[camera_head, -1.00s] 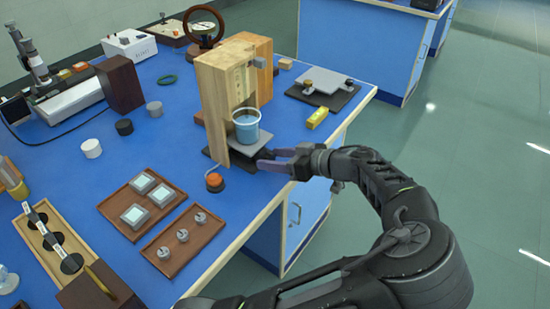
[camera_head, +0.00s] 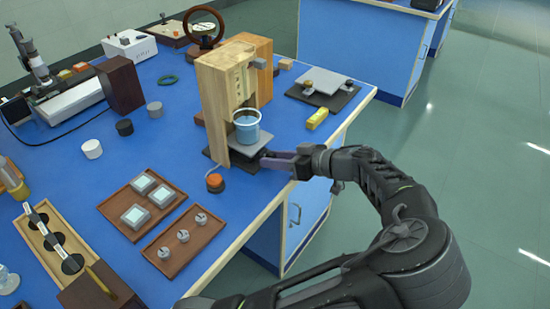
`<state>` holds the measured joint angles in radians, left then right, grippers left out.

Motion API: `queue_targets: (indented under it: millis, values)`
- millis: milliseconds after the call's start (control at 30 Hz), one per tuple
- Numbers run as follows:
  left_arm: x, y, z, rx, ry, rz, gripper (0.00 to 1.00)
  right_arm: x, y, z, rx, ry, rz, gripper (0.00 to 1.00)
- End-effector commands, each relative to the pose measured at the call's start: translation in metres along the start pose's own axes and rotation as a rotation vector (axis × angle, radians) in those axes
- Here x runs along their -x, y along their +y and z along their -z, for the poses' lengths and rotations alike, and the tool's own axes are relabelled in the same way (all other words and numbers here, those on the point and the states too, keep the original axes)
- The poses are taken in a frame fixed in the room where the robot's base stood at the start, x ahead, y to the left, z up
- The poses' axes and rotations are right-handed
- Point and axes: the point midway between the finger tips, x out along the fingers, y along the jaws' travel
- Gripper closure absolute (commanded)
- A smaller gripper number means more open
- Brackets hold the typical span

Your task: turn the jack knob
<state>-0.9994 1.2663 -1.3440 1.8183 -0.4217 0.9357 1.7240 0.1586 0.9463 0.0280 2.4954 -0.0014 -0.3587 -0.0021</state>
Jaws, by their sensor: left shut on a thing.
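The jack stands at the open side of a wooden frame (camera_head: 215,100), its grey top plate (camera_head: 258,145) under a beaker of blue liquid (camera_head: 246,127). My left gripper (camera_head: 268,159) reaches the jack's front right side from the right, just past the bench edge. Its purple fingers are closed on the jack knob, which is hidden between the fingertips. The beaker stands upright on the plate. My right gripper is not in view.
An orange-topped button (camera_head: 215,183) sits left of the gripper. A yellow block (camera_head: 317,119) and a grey plate on a black base (camera_head: 323,88) lie behind. Wooden trays (camera_head: 180,262) hold small parts in front. The floor at right is clear.

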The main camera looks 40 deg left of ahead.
Motion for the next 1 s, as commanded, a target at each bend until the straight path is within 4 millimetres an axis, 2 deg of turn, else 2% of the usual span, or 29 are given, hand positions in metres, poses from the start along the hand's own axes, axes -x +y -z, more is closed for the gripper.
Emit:
queue_targets:
  millis: [100,300,600,633,867,1000]
  values:
    - [0.001,0.002,0.004,-0.139,-0.001,0.058,1.0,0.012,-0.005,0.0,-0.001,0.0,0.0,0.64]
    - [0.0,0.003,0.0,-0.38,-0.001,0.157,1.0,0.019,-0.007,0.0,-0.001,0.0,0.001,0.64]
    - [0.0,0.003,-0.001,-0.407,0.0,0.167,1.0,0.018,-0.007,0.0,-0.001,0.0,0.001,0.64]
    - [0.0,0.003,-0.001,-0.407,0.0,0.167,0.66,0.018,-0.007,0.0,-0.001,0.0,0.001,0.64]
    - [0.0,0.003,-0.001,-0.405,-0.001,0.167,0.47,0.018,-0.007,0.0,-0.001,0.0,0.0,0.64]
    - [0.0,0.003,-0.001,-0.405,-0.001,0.167,0.46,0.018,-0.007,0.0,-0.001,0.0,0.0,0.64]
